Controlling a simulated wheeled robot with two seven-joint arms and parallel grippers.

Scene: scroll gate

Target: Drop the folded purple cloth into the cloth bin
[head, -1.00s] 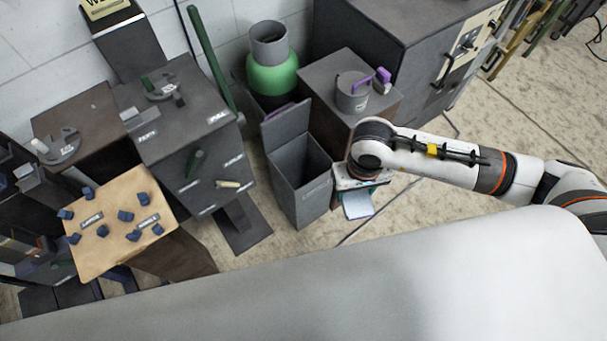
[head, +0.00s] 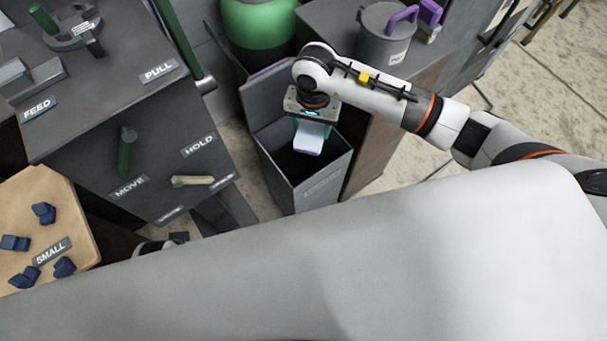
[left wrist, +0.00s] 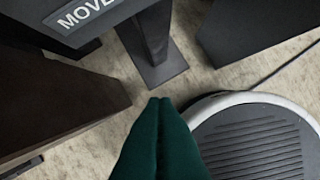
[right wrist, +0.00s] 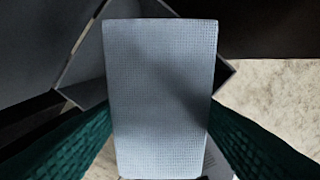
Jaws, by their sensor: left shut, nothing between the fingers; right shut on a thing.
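My right gripper (head: 310,128) is shut on a folded cloth (head: 308,141), which looks pale blue-grey rather than purple. The cloth hangs over the open mouth of the grey bin (head: 311,190). In the right wrist view the cloth (right wrist: 160,95) fills the middle between the green fingers, and parts of the bin's rim (right wrist: 228,75) show around it. The bin's raised lid stands behind, and its label is too small to read. My left gripper (left wrist: 160,104) shows in the left wrist view, shut and empty above the floor.
A cabinet (head: 190,130) with levers and labels stands left of the bin. A dark box (head: 365,150) with a lidded pot (head: 383,38) stands to its right. A green vessel (head: 258,22) is behind. A board (head: 30,215) with blue pieces is at left.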

